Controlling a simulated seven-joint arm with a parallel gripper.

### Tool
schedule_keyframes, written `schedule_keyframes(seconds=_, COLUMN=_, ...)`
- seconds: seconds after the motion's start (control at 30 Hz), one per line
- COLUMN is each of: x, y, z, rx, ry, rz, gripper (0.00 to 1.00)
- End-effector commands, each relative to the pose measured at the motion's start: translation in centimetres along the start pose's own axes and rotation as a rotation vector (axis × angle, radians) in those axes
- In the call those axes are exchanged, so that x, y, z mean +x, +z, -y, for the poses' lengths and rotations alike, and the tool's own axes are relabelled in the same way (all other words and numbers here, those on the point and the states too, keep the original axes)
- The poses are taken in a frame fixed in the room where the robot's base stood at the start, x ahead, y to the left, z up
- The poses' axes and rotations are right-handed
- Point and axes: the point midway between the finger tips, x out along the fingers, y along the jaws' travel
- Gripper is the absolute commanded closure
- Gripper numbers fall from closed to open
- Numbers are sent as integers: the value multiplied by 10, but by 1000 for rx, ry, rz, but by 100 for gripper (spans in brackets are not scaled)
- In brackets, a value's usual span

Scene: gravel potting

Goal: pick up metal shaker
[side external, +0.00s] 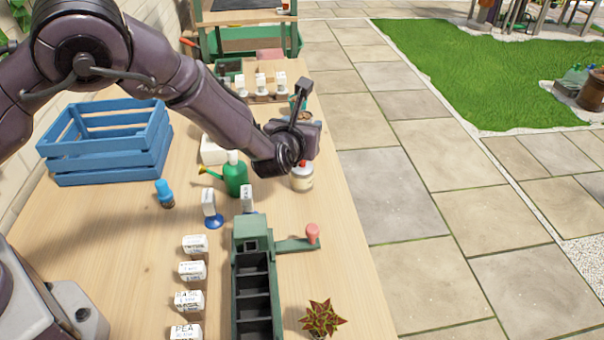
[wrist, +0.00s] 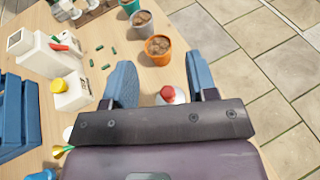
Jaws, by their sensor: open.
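A pale container with a red top (side external: 302,177) stands on the wooden bench near its right edge; it may be the metal shaker, but I cannot tell its material. My gripper (side external: 303,150) is right above it, pointing down, and hides part of its top. In the wrist view, my gripper's two blue fingers (wrist: 160,72) are spread apart with nothing held. The container's red-and-white top (wrist: 171,95) shows between the finger bases, partly hidden by the gripper body. I cannot tell how far below the fingers it is.
A green watering can (side external: 235,175) stands close left of the container. A blue crate (side external: 105,140) is at the left. A green rack (side external: 250,280) and a red-leaved plant (side external: 322,318) are nearer.

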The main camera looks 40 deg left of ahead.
Motion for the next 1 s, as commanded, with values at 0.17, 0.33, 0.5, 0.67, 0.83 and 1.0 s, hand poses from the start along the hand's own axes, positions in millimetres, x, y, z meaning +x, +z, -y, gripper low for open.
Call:
schedule_keyframes(seconds=0.17, x=7, y=-23, z=0, rx=1, ry=2, rz=-2, gripper=48)
schedule_keyframes(seconds=0.33, x=12, y=-40, z=-1, rx=-1, ry=3, rz=-3, gripper=48)
schedule_keyframes(seconds=0.5, x=24, y=-64, z=-2, rx=-3, ry=5, rz=-1, gripper=48)
schedule_keyframes(seconds=0.67, x=44, y=-62, z=-1, rx=-5, ry=5, rz=0, gripper=48)
schedule_keyframes(seconds=0.83, x=49, y=-62, z=-1, rx=-5, ry=3, rz=-1, gripper=48)
schedule_keyframes(seconds=1.0, x=49, y=-61, z=-1, rx=-5, ry=3, rz=-1, gripper=52)
